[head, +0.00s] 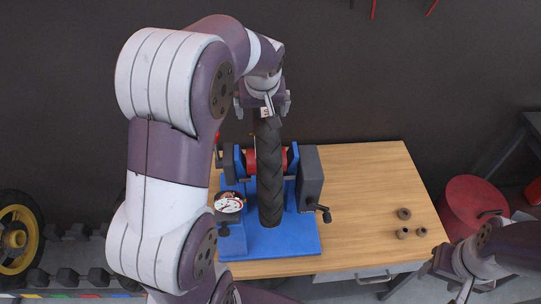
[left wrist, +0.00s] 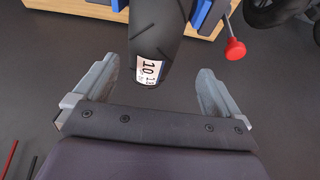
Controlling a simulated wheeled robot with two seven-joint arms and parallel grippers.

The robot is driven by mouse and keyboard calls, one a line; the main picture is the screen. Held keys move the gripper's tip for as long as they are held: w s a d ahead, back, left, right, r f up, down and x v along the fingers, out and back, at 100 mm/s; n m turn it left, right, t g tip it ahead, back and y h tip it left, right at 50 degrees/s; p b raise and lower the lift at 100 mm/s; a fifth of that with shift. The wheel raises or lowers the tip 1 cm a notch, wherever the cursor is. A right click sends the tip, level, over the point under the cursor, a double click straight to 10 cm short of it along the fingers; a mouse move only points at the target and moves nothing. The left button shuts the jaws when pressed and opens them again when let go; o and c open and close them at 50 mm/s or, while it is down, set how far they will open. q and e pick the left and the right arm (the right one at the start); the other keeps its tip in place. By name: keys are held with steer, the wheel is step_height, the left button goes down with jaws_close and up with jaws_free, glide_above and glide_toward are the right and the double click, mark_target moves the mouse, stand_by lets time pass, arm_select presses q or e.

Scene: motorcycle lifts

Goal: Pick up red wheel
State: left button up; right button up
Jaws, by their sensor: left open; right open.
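The red wheel (head: 269,185) has a black treaded tyre and a red hub. It stands upright, edge-on, in a blue stand (head: 290,240) on the wooden table. My left gripper (head: 265,108) is at the far upper end of the tyre. In the left wrist view, the tyre (left wrist: 155,30) with its white number label reaches in between the two open fingers (left wrist: 158,72), with gaps on both sides. The fingers are not closed on it. My right gripper (head: 462,288) is at the lower right, open, apart from the wheel. My left arm hides part of the left side.
The table (head: 375,180) is clear to the right of the stand, except for several small brown round parts (head: 403,213). A dial gauge (head: 228,202) sits at the stand's left. A red stool (head: 475,205) stands right. A yellow-rimmed wheel (head: 15,238) and dumbbells are at left.

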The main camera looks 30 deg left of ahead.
mark_target(268, 114)
arm_select(q)
steer(key=w+f, duration=0.1)
steer(key=w+f+p, duration=0.1)
steer(key=f, duration=0.1)
steer(key=shift+w+d+f, duration=0.15)
steer(key=shift+w+f, duration=0.15)
steer(key=shift+w, duration=0.05)
steer(key=x, duration=0.2)
steer(key=p+x, duration=0.1)
steer(key=shift+s+a+f, duration=0.1)
steer(key=shift+a+f, duration=0.25)
steer(key=shift+d, duration=0.1)
steer(key=c, duration=0.8)
jaws_close()
steer(key=shift+w+r, duration=0.15)
steer(key=shift+w, duration=0.1)
arm_select(e)
steer(key=shift+w+d+r, duration=0.15)
steer(key=shift+w+r, duration=0.15)
steer(key=shift+r, duration=0.25)
steer(key=shift+w+d+r, duration=0.15)
steer(key=shift+w+r, duration=0.1)
steer(key=shift+r, duration=0.3)
